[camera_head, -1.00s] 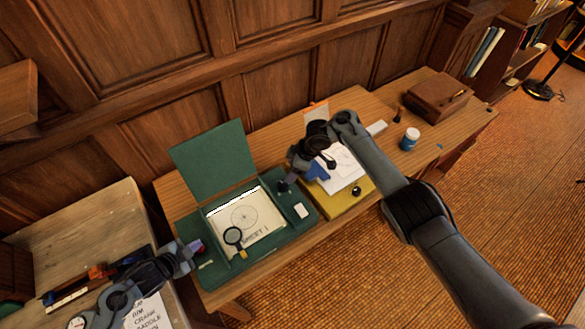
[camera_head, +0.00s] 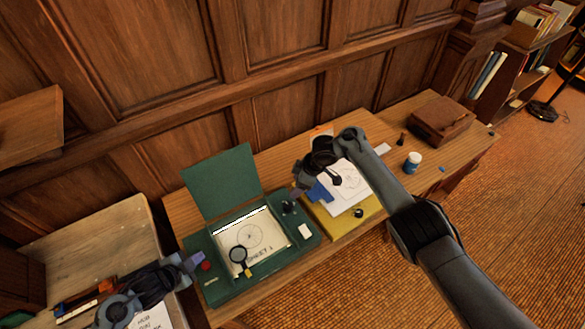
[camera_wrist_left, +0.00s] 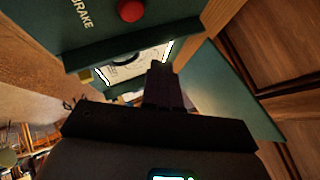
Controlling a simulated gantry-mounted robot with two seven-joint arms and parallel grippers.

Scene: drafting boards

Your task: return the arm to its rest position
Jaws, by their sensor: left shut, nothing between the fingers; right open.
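My left gripper (camera_head: 197,259) is at the left edge of the open green case (camera_head: 222,290), close to a red button (camera_head: 206,266). In the left wrist view its fingers (camera_wrist_left: 161,72) are together with nothing between them. The red button (camera_wrist_left: 130,10), a "BRAKE" label and the case's raised lid (camera_wrist_left: 230,95) show beyond. Whether the gripper touches the case I cannot tell. My right gripper (camera_head: 300,190) is open above the gap between the green case and a yellow board (camera_head: 335,228); its fingertips are hard to make out.
A magnifying glass (camera_head: 239,255) lies on the case's drawing. White paper (camera_head: 350,185) lies on the yellow board. A wooden table (camera_head: 90,250) is at left, the panelled wall behind.

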